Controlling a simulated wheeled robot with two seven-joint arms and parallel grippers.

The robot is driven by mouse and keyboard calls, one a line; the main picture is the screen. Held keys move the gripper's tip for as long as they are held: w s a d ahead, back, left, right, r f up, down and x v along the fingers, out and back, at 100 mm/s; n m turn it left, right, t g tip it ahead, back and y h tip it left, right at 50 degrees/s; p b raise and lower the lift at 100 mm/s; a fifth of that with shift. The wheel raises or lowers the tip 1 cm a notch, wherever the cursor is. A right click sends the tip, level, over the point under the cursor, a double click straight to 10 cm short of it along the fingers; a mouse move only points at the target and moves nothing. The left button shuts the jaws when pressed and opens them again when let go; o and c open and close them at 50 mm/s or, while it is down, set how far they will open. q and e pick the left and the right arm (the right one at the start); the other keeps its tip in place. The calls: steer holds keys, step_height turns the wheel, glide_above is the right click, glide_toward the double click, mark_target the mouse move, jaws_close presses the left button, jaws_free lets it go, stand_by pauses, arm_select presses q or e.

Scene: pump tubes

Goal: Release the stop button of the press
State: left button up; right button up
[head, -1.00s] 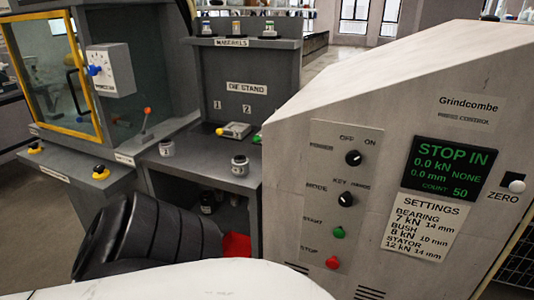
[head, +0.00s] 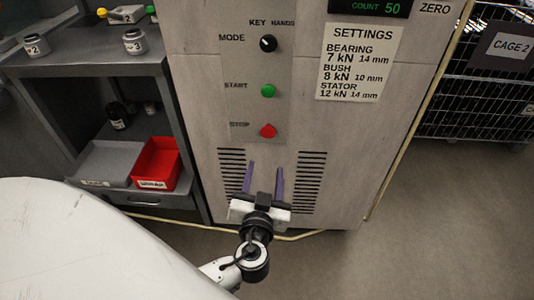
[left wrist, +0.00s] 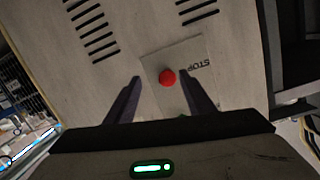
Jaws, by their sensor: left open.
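The red stop button (head: 267,131) is on the front panel of the press control cabinet (head: 340,150), beside the label STOP and below the green start button (head: 267,91). My left gripper (head: 263,166) is below the stop button in the head view, with its two purple fingers apart and pointing up toward it. In the left wrist view the stop button (left wrist: 167,77) shows between and beyond the open fingers (left wrist: 160,90). Nothing is between the fingers, and they look apart from the button. My right gripper is not in view.
The mode knob (head: 268,43) sits above the start button. A settings sheet (head: 358,62) is to the right. At left, a shelf holds a red bin (head: 157,163) and a grey tray (head: 108,163). A wire cage (head: 480,95) stands at right. Floor is clear between cabinet and cage.

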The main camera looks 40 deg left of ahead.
mark_target(268, 134)
arm_select(q)
steer(key=shift+n+t+y, duration=0.5)
steer(key=shift+n+y, duration=0.1)
steer(key=shift+y, duration=0.1)
steer(key=x, duration=0.3)
steer(key=r+x, duration=0.1)
steer(key=x, duration=0.3)
steer(key=r+x, duration=0.1)
steer(key=x, duration=0.3)
steer(key=shift+w+r, duration=0.2)
steer(key=shift+r, duration=0.05)
